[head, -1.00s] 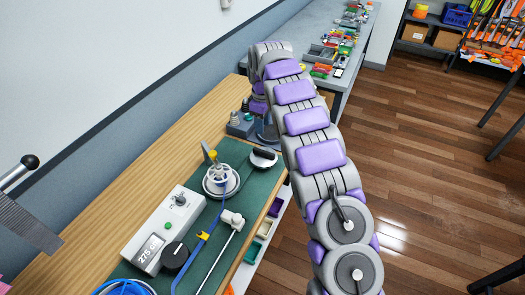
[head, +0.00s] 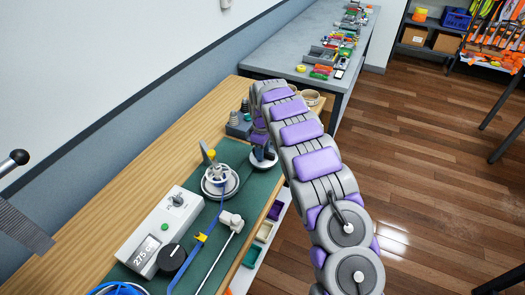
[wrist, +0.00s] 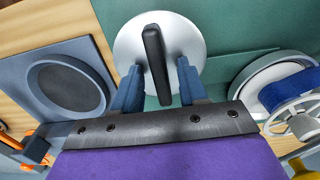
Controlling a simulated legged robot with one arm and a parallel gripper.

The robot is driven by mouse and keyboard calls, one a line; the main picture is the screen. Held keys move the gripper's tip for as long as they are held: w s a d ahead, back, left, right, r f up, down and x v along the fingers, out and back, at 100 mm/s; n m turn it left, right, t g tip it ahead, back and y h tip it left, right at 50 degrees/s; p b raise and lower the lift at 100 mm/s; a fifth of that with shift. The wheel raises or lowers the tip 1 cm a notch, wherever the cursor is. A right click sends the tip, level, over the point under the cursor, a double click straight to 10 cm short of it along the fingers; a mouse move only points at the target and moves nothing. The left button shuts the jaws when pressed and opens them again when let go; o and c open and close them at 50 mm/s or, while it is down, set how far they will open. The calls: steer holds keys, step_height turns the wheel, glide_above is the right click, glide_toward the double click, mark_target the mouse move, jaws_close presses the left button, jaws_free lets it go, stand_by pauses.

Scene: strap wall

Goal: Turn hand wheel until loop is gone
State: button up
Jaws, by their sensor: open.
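A silver disc with a black bar handle (wrist: 154,58), which looks like the hand wheel, lies on the green mat in the wrist view. In the head view the disc (head: 262,165) is partly covered by my arm. My gripper (wrist: 159,75) is open, with its blue fingers on either side of the handle; I cannot tell whether they touch it. A blue strap (head: 212,225) runs to a white reel (head: 220,182), and the reel also shows at the right of the wrist view (wrist: 300,112). I cannot make out a clear loop in the strap.
A white box with a display reading 275 (head: 150,250) and a black knob (head: 171,260) stands on the green mat. A grey block with a round dark recess (wrist: 68,85) is left of the disc. A blue coil (head: 118,289) lies at the front.

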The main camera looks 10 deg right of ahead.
jaws_close()
stand_by(0.3)
steer(key=shift+r+m+p, duration=0.15)
steer(key=shift+m+p, duration=0.15)
steer(key=shift+p, duration=0.1)
steer(key=shift+m+p, duration=0.6)
steer(key=shift+p, duration=0.05)
steer(key=shift+w+r+m+p, duration=0.1)
steer(key=shift+m+p, duration=0.8)
steer(key=shift+m, duration=0.2)
steer(key=shift+d+f+m+p, duration=0.1)
steer(key=shift+f+m+p, duration=0.1)
steer(key=shift+m+p, duration=1.3)
steer(key=shift+m+b, duration=0.45)
steer(key=shift+m, duration=0.05)
